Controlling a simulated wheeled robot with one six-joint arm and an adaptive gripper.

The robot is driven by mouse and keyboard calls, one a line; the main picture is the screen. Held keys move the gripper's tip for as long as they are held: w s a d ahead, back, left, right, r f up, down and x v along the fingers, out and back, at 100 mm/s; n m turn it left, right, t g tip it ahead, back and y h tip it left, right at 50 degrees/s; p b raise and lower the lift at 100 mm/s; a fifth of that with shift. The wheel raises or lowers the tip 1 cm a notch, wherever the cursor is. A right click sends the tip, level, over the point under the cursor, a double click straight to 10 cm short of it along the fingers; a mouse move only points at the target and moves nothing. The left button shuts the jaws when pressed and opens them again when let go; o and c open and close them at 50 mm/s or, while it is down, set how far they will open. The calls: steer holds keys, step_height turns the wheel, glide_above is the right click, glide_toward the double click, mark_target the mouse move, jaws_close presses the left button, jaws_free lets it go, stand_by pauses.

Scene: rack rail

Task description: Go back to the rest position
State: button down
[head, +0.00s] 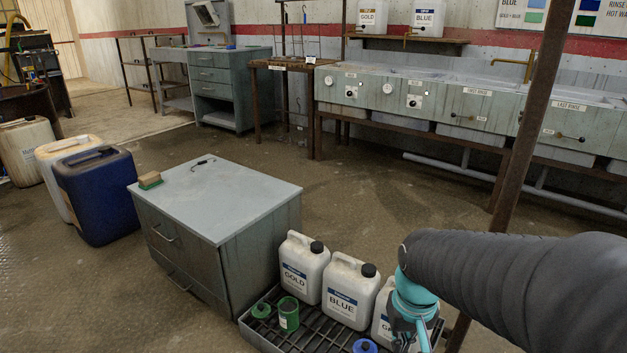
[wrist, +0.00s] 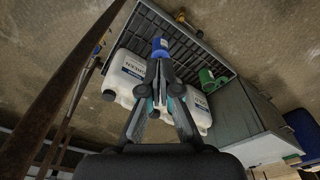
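My gripper comes in from the right in the head view (head: 412,340), beside the rightmost white jug, with its tips cut off by the frame. In the wrist view my gripper (wrist: 160,72) has its fingers drawn together at the tips, with nothing clearly held between them. A blue cup (wrist: 160,46) appears just beyond the fingertips, in line with them. Its top also shows in the head view (head: 365,346), left of my gripper. My gripper partly hides the right jug (head: 381,317).
The slatted dark tray (head: 312,335) holds white jugs (head: 347,290) and a green cup (head: 288,313). A grey cabinet (head: 225,205) with a sponge (head: 150,180) stands at left. A rusty post (head: 527,130) rises near my arm. Open floor (head: 370,190) lies behind the jugs.

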steer(key=s+r+t, duration=0.4)
steer(key=s+r, duration=0.3)
steer(key=r, duration=0.2)
steer(key=shift+s+r+t, duration=0.3)
steer(key=shift+r, duration=0.1)
stand_by(0.4)
